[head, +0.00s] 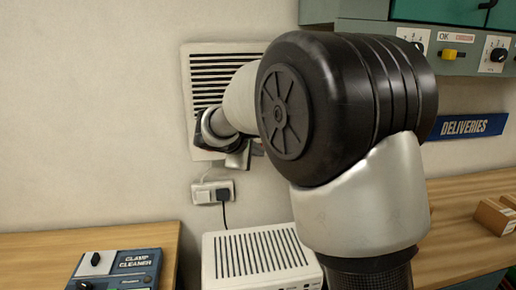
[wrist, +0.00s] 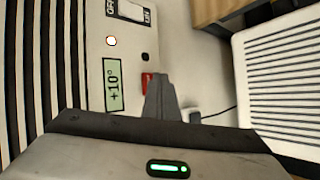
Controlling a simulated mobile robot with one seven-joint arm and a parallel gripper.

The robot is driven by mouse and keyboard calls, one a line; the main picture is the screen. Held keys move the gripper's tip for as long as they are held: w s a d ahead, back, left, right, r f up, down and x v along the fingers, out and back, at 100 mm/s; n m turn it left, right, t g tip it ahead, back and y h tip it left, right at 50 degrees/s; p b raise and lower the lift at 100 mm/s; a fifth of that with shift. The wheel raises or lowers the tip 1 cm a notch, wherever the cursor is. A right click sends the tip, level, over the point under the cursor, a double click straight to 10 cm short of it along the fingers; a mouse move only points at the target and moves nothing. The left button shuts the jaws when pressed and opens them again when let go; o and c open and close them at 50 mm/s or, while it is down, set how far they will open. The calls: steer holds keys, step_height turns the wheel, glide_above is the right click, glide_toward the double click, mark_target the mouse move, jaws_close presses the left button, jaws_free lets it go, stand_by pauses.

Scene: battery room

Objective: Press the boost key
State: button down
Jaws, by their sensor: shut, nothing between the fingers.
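A white slatted unit (head: 195,110) is fixed to the wall. No boost label is readable; the red key is partly covered by my fingers. My gripper (wrist: 160,80) is shut and empty, its tips beside the red key. I cannot tell whether they touch it. In the head view my gripper (head: 239,158) is at the unit's lower right, mostly behind my arm.
A wall socket with a plug (head: 213,192) is just below the unit. A white slatted box (head: 260,250) stands lower down. A clamp cleaner box (head: 118,268) is on the left bench, and a control shelf (head: 465,62) hangs at upper right.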

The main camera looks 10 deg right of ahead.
steer(key=shift+w, duration=0.15)
steer(key=shift+w, duration=0.3)
steer(key=shift+w, duration=0.35)
stand_by(0.8)
steer(key=shift+s, duration=0.15)
steer(key=shift+s+b, duration=0.55)
steer(key=shift+s, duration=0.1)
steer(key=s+b, duration=0.2)
steer(key=s, duration=0.3)
steer(key=shift+b, duration=0.35)
